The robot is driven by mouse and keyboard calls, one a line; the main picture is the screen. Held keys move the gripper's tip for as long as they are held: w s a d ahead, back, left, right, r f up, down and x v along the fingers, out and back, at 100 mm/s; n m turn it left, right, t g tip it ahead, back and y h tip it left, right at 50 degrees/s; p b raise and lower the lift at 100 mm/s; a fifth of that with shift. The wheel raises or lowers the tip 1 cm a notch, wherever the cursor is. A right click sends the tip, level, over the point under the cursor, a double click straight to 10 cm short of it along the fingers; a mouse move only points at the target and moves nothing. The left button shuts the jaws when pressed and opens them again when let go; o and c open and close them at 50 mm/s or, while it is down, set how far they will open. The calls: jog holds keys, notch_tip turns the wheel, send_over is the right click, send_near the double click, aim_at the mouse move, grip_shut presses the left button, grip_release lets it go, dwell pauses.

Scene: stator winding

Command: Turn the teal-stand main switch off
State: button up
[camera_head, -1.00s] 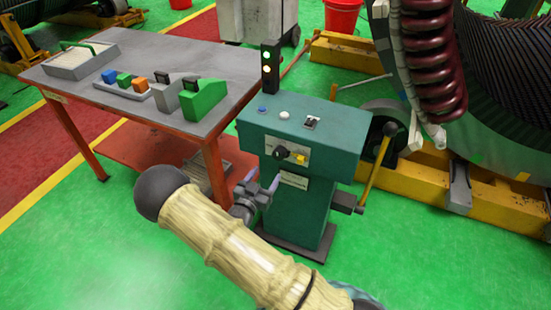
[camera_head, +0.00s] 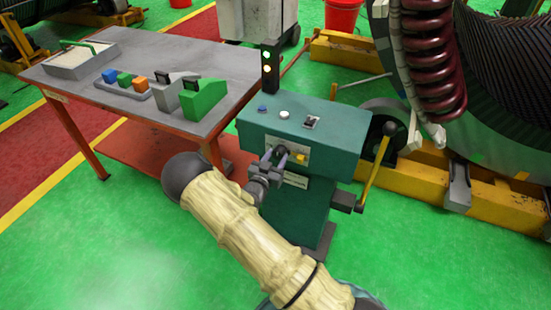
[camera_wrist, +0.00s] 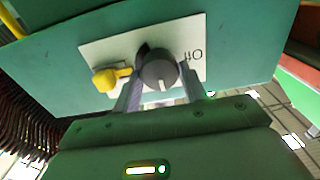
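The teal stand (camera_head: 335,150) stands right of the table. On its sloped front is a pale label plate (camera_wrist: 200,58) with a dark round main switch knob (camera_wrist: 158,68). A white mark on the knob points toward my gripper in the wrist view. An upside-down label, seemingly "OFF", is right of the knob there; a yellow part (camera_wrist: 108,78) is on its left. My gripper (camera_wrist: 163,82) is open, one finger on each side of the knob; contact cannot be told. In the head view my gripper (camera_head: 274,158) is at the plate and partly hides the knob.
The stand's top has a blue button (camera_head: 262,108), a white button (camera_head: 284,114) and a small switch (camera_head: 311,122). A light tower (camera_head: 267,65) rises behind. A yellow lever (camera_head: 375,165) is on its right side. A table (camera_head: 150,50) with several blocks stands left.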

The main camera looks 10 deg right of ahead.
jog(key=c, duration=0.4)
jog(key=shift+n, duration=0.4)
jog(key=n, duration=0.3)
jog(key=shift+n+b, duration=0.3)
jog(key=shift+b, duration=0.05)
jog(key=n, duration=0.4)
jog(key=shift+a+f, duration=0.1)
jog(key=n, duration=0.9)
jog(key=shift+n, duration=0.3)
